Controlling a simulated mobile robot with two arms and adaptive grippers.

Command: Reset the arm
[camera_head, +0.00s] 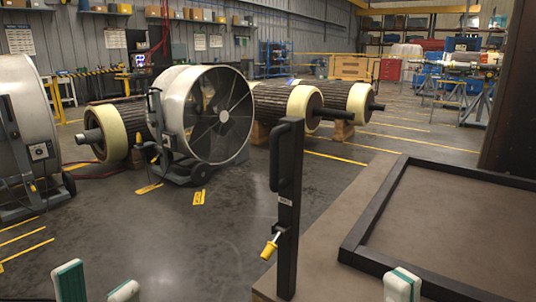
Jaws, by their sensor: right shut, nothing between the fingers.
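My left gripper (97,285) shows at the bottom left edge, its two white-and-green fingertips apart with nothing between them. My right gripper (402,285) shows at the bottom right, in front of the dark frame on the table; its fingertips are together and it is empty. Most of both arms is out of view. Neither gripper visibly touches anything.
A dark upright post (288,210) with a handle and a yellow-tipped lever (269,248) stands at the table's left edge. A black rectangular frame (385,200) lies on the brown table (325,235). Large fans (222,115) and rotors (300,105) stand beyond open floor.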

